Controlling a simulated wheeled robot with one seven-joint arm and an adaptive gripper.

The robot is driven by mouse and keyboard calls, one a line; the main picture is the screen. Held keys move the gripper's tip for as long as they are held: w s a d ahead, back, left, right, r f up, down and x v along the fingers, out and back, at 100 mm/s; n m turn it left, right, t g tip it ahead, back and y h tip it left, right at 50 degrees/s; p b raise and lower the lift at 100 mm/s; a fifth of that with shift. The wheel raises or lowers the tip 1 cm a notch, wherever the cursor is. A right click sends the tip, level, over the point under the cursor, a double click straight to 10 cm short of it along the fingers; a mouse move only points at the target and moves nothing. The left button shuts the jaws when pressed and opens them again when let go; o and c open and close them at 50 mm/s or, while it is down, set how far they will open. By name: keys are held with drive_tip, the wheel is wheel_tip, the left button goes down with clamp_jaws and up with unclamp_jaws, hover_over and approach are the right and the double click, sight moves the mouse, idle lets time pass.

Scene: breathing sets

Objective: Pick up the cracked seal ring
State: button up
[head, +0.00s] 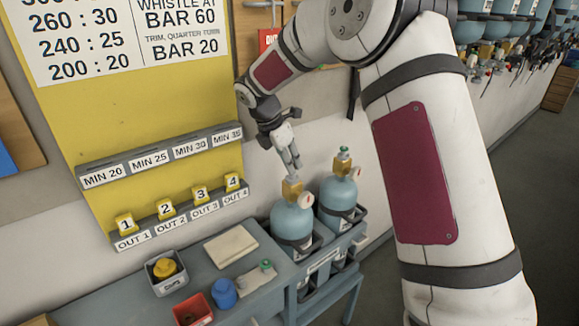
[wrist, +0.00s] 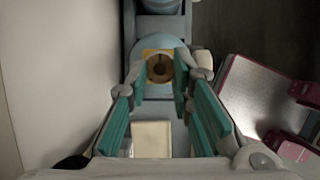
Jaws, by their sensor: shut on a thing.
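My gripper (head: 293,163) points down just above the brass valve (head: 291,189) of the left blue cylinder (head: 291,222). In the wrist view, its teal finger pads (wrist: 161,72) stand a small gap apart, shut on a small brownish ring (wrist: 160,68) between their tips. I take this for the seal ring. The ring shows against the brass valve block (wrist: 151,54), and I cannot tell whether it still touches the valve. No crack can be made out at this size. In the head view the ring is too small to tell.
A second blue cylinder (head: 339,197) with a green-topped valve stands close on the right in the same rack. The grey bench (head: 205,265) holds a bin with a yellow knob (head: 165,268), a beige pad (head: 230,246), a blue cap (head: 223,293) and a red bin (head: 192,311).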

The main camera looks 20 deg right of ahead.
drive_tip(key=r, duration=0.2)
drive_tip(key=shift+s+r, duration=0.35)
drive_tip(key=shift+s, duration=0.05)
drive_tip(key=s+r+p, duration=0.1)
drive_tip(key=s+r, duration=0.1)
drive_tip(key=s, duration=0.5)
drive_tip(key=s+r+p, duration=0.1)
drive_tip(key=s+r, duration=0.2)
drive_tip(key=s, duration=0.5)
drive_tip(key=shift+a+r+p, duration=0.15)
drive_tip(key=shift+r+p, duration=0.05)
drive_tip(key=shift+p, duration=0.15)
drive_tip(key=shift+f, duration=0.1)
idle(0.4)
